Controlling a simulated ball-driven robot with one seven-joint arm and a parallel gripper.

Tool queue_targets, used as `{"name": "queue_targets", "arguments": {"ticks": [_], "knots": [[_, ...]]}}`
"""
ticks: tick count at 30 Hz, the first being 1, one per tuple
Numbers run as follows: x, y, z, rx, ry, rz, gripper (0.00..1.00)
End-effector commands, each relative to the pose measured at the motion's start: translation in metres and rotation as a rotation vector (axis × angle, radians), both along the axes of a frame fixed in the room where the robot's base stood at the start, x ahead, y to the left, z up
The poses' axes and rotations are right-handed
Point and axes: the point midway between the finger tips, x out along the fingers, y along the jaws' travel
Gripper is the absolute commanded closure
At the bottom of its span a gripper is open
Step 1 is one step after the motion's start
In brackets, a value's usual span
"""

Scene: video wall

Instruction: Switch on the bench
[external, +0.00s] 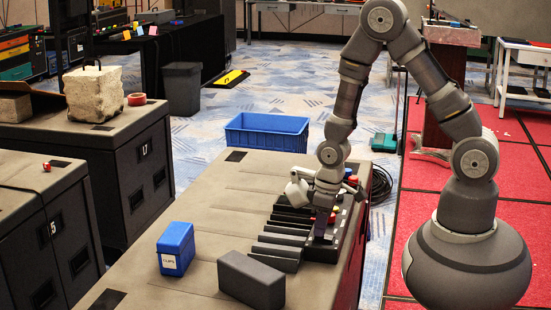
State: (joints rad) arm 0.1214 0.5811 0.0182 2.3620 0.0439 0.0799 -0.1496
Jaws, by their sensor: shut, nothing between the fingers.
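The grey bench (205,205) runs from the front of the external view to the middle. On its right side lies a black unit (321,251) with a row of dark bars (276,249) to its left. Small red and yellow parts (350,178) show at the unit's far end, partly behind my arm. The unit's surface under my gripper is hidden.
A blue box marked CLIPS (175,247) and a dark block (251,281) stand at the bench's near end. A blue crate (267,132) is beyond its far end. Dark cases (115,170) stand left, one bearing a stone block (94,94). The bench top's left middle is clear.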

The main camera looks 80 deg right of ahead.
Motion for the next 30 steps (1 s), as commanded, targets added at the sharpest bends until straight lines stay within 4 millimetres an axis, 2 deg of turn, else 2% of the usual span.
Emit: {"name": "queue_targets", "arguments": {"ticks": [1,11,21,30], "knots": [[0.001,0.0,-0.001,0.0,0.042,0.003,1.0],[-0.002,0.0,-0.005,0.001,0.046,0.001,1.0],[-0.02,0.001,-0.004,0.002,0.056,0.0,1.0],[-0.019,0.0,-0.003,0.002,0.052,0.0,1.0]]}}
